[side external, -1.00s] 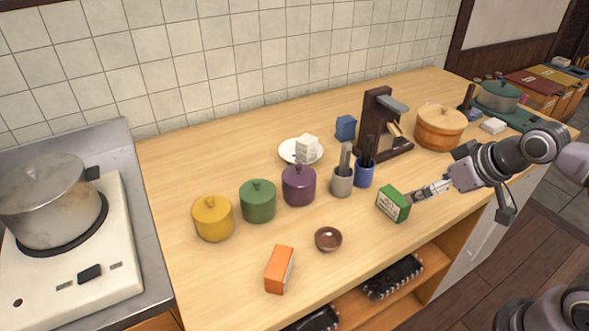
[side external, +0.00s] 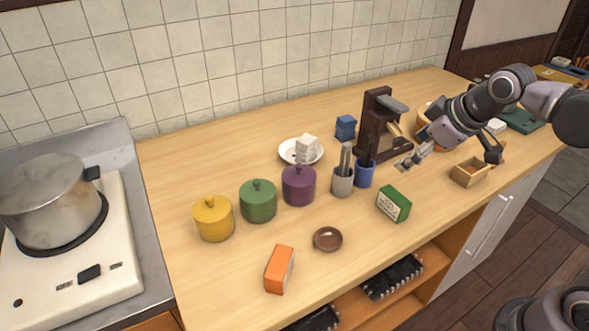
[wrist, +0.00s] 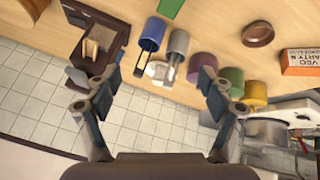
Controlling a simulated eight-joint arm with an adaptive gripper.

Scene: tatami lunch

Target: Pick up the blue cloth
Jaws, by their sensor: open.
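The blue cloth (side external: 346,127) looks like a small folded stack. It lies on the counter near the tiled wall, left of the dark wooden stand and behind the white plate, in the side view. My gripper (side external: 404,164) is open and empty, in front of the dark stand and right of the blue cup, apart from the cloth. In the wrist view my gripper (wrist: 159,64) shows its two fingers spread wide, with nothing held between them.
The dark stand (side external: 376,120) rises between my gripper and the cloth. A blue cup (side external: 364,174) and grey cup (side external: 342,183) hold upright utensils. The plate (side external: 289,150) carries white blocks. A green box (side external: 394,204) is in front.

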